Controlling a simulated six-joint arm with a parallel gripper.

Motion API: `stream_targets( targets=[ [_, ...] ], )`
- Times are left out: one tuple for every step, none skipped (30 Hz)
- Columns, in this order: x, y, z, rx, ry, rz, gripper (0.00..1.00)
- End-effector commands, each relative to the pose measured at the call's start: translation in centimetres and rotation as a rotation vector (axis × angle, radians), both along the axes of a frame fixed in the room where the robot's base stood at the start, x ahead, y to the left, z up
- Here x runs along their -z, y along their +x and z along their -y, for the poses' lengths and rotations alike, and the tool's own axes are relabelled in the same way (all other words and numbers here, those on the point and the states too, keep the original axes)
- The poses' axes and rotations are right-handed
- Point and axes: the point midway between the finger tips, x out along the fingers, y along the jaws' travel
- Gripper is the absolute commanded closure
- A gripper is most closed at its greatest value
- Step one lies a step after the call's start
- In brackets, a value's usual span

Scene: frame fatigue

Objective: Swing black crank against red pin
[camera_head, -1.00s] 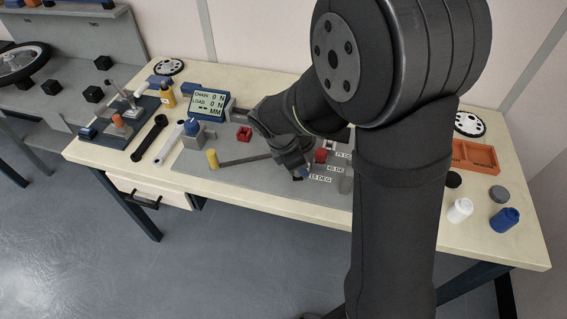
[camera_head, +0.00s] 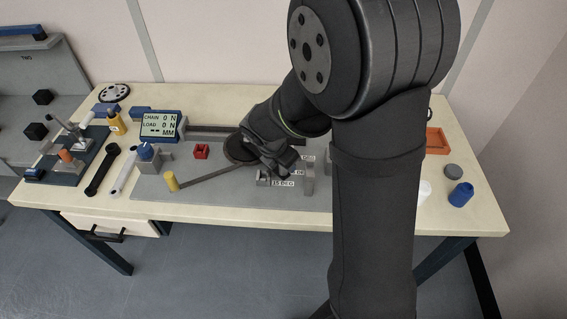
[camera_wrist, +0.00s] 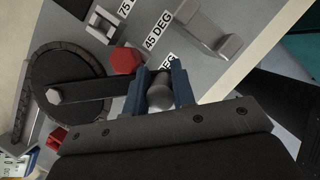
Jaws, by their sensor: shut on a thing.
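The black crank (camera_wrist: 92,91) runs from a hex bolt on a dark round disc (camera_wrist: 75,70) to a grey cylindrical handle (camera_wrist: 160,95). My gripper (camera_wrist: 163,80) is shut on that handle, one blue finger on each side. The red pin (camera_wrist: 124,61) is beside the crank arm's upper edge in the wrist view; touching or a hair apart, I cannot tell. In the head view my gripper (camera_head: 281,166) is over the grey plate (camera_head: 225,199) near the degree labels, and hides the red pin. Part of the disc shows (camera_head: 240,148) there.
A long bar with a yellow end (camera_head: 171,181) lies left of the gripper. A red block (camera_head: 201,151) and a display (camera_head: 160,124) reading zero chain and load stand behind it. Grey brackets (camera_wrist: 215,35) stand near the angle labels. A blue bottle (camera_head: 461,194) stands at right.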

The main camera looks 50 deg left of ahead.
Motion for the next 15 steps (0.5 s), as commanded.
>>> stream_targets(
  targets=[
    [-0.06,0.20,-0.07,0.001,0.002,0.003,0.99],
    [-0.07,0.21,-0.07,0.001,0.002,0.003,0.99],
    [-0.07,0.21,-0.08,0.001,0.002,0.003,0.99],
    [-0.08,0.21,-0.08,0.001,0.002,0.003,0.99],
    [-0.08,0.22,-0.09,0.001,0.002,0.003,0.99],
    [-0.08,0.22,-0.09,0.001,0.002,0.003,0.99],
    [-0.09,0.23,-0.09,0.001,0.002,0.004,0.99],
    [-0.09,0.23,-0.10,0.000,0.003,0.004,0.99],
    [-0.09,0.21,-0.10,0.000,0.002,0.003,0.69],
    [-0.09,0.20,-0.10,0.000,0.002,0.003,0.63],
    [-0.08,0.20,-0.09,0.001,0.002,0.003,0.57],
    [-0.08,0.18,-0.09,0.001,0.002,0.003,0.55],
    [-0.07,0.17,-0.08,0.001,0.002,0.003,0.55],
    [-0.08,0.16,-0.07,0.001,0.002,0.003,0.55],
    [-0.07,0.14,-0.07,0.001,0.001,0.002,0.55]
  ],
)
